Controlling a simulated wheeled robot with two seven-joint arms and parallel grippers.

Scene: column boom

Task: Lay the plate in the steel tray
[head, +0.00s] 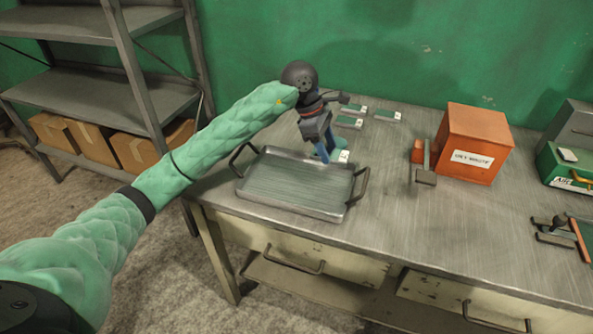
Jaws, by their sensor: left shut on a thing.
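The steel tray (296,209), a shallow rectangular pan with a loop handle at each end, sits empty on the workbench near its left front corner. My left gripper (328,156) points down just behind the tray's back right rim. Its blue fingers are shut on a small plate with green and white parts (341,156). The fingers hide part of the plate, and I cannot tell whether it touches the bench. My right gripper is not in view.
Several similar green and white plates, one of them here (387,116), lie behind my gripper. An orange box (474,144) with a white label stands to the right. A green case (568,170) is at the far right.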

